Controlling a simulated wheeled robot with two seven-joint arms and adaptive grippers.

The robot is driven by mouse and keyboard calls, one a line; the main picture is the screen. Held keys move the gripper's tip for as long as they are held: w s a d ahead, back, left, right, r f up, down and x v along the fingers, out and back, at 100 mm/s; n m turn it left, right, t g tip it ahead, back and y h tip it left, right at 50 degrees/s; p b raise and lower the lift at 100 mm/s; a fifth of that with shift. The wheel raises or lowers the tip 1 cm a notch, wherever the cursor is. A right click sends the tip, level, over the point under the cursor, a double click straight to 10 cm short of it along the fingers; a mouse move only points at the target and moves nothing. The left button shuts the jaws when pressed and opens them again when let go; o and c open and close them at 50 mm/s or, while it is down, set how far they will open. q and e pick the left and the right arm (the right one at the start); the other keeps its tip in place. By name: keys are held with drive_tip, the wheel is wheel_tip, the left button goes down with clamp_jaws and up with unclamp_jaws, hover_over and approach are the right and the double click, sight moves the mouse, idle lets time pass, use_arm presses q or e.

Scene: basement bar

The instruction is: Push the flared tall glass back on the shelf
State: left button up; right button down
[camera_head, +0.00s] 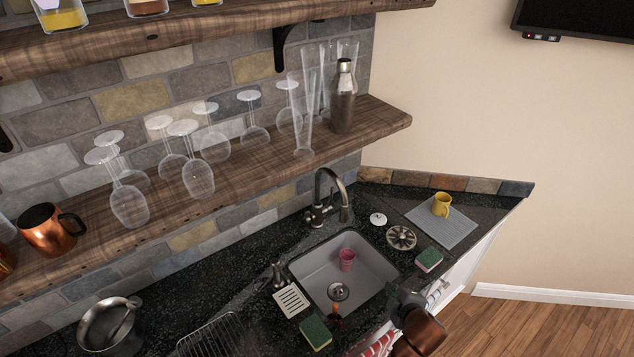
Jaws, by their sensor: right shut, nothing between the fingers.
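A clear flared tall glass (307,115) stands upright at the front edge of the lower wooden shelf (250,172). Its narrow base is close to the edge. Other tall clear glasses (325,78) stand behind it, partly overlapped. A steel shaker bottle (344,98) stands just to its right. My right gripper (394,294) is shut and empty at the bottom, near the front edge of the sink and well below the shelf. It is apart from the glass. My left gripper is out of view.
Several upside-down stemmed glasses (198,178) and a copper mug (50,230) line the shelf to the left. Below are a faucet (325,196), a sink (350,248) with a pink cup (346,259), sponges (429,259) and a yellow mug (441,205). The upper shelf (190,28) overhangs.

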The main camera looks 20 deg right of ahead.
sight(309, 151)
drive_tip(key=w+a+r+n+t+y, duration=0.1)
drive_tip(key=w+a+r+n+t, duration=0.1)
drive_tip(key=w+r+n, duration=0.55)
drive_tip(key=w+a+r+n+t+y, duration=0.1)
drive_tip(key=w+a+r+n+t, duration=0.2)
drive_tip(key=r, duration=0.8)
drive_tip(key=a+r+n+t+y, duration=0.1)
drive_tip(key=a+r+n+y, duration=0.25)
drive_tip(key=r+n, duration=0.55)
drive_tip(key=a+r+n+t+y, duration=0.1)
drive_tip(key=a+r+n+y, duration=0.25)
drive_tip(key=r+n, duration=0.6)
drive_tip(key=shift+m+h, duration=0.3)
drive_tip(key=shift+h, duration=0.1)
drive_tip(key=p+x, duration=0.1)
drive_tip(key=x, duration=0.3)
drive_tip(key=p+x, duration=0.1)
drive_tip(key=x, duration=0.4)
drive_tip(key=p+x, duration=0.2)
drive_tip(key=x, duration=0.2)
drive_tip(key=shift+w+a+f, duration=0.2)
drive_tip(key=shift+w+a, duration=0.05)
drive_tip(key=shift+a, duration=0.2)
drive_tip(key=shift+w+a+r+p, duration=0.15)
drive_tip(key=shift+w+p, duration=0.2)
drive_tip(key=p+x, duration=0.1)
drive_tip(key=x, duration=0.3)
drive_tip(key=shift+s, duration=0.2)
